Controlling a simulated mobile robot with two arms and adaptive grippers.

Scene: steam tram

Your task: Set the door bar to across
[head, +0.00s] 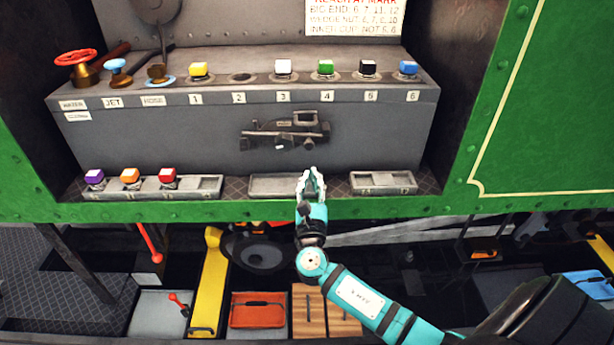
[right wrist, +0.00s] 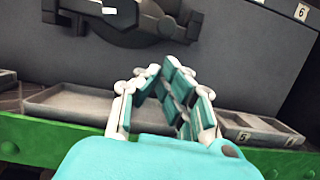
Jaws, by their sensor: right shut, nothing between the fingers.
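The door bar (head: 283,137) is a dark grey metal piece on the front face of the grey box, below the row of numbered seats. It looks roughly level, with brackets around it and a raised block at its upper right; its exact setting is hard to tell. In the right wrist view the lower part of the bar assembly (right wrist: 135,28) shows at the top, cut off by the edge. My right gripper (head: 311,172) is shut and empty, below and a little right of the bar, apart from it. It also shows in the right wrist view (right wrist: 160,78). My left gripper is out of view.
The empty middle tray (head: 272,187) lies behind and left of my right gripper. A tray (head: 383,182) is to the right; another (head: 207,187) holds purple, orange and red-topped pieces. Several coloured caps and a red valve wheel (head: 76,57) stand on the box. The green frame edge (head: 120,212) runs below.

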